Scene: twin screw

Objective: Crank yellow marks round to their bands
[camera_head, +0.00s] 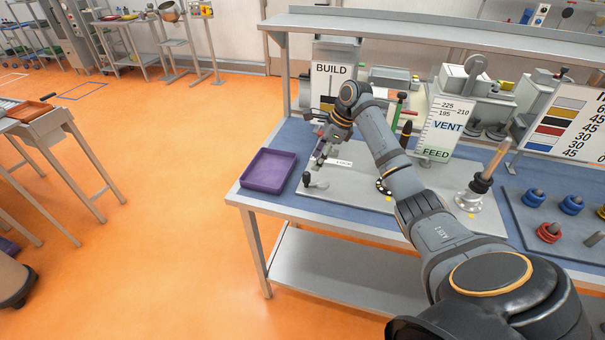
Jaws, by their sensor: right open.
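My right gripper (320,158), open, is above the left part of a grey plate (345,205) on the bench. A small dark crank-like part (316,181) stands on the plate just below it; I cannot tell whether they touch. A white scale board marked BUILD (331,70) stands behind, partly hidden by my arm. A second board marked VENT and FEED (442,128) stands to its right. A round silver base (468,201) with a tilted, wooden-ended handle (489,165) is at the plate's right. The yellow marks on the scales are too small to read. My left gripper is not in view.
A purple tray (269,171) lies at the bench's left edge. Machine parts (470,85) line the back under a shelf. My right arm crosses the bench's middle.

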